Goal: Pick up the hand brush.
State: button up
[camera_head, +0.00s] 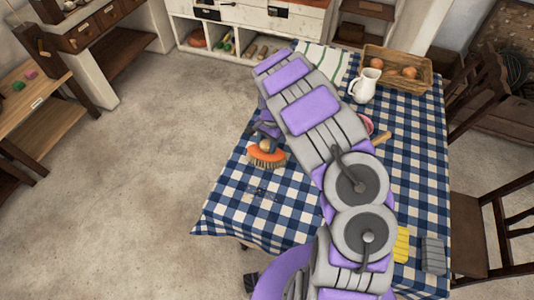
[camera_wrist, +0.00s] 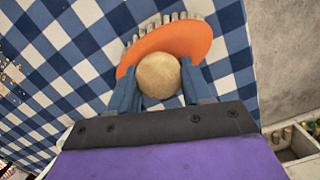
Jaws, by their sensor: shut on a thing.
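The hand brush (camera_head: 267,160) has an orange body, pale bristles and a round wooden knob. It is at the left part of the checked tablecloth in the head view. In the wrist view the orange brush (camera_wrist: 180,38) lies just beyond the fingers, with its knob between them. My gripper (camera_wrist: 160,78) is shut on this knob, one blue finger on each side. In the head view my gripper (camera_head: 266,142) is partly hidden behind the knob. I cannot tell whether the bristles touch the cloth.
The table has a blue checked cloth (camera_head: 225,208). Dark crumbs (camera_head: 262,192) lie in front of the brush. A white jug (camera_head: 365,85) and a wicker basket (camera_head: 425,90) stand at the back. A yellow cloth (camera_head: 401,245) and a grey cloth (camera_head: 433,256) lie right of my arm.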

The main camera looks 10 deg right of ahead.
jog(key=shift+d, duration=0.35)
grip_shut()
jog(key=shift+a+r, duration=0.15)
jog(key=shift+r, duration=0.15)
notch_tip(320, 180, up, 3)
jog(key=shift+a+r+p, duration=0.1)
jog(key=shift+r+p, duration=0.05)
jog(key=shift+p, duration=0.6)
jog(key=s+d+p, duration=0.1)
jog(key=s+d, duration=0.2)
jog(key=s, duration=0.4)
jog(key=s+d+r+p, duration=0.1)
jog(key=s+d, duration=0.2)
jog(key=s, duration=0.4)
jog(key=shift+s+d, duration=0.2)
jog(key=shift+s, duration=0.15)
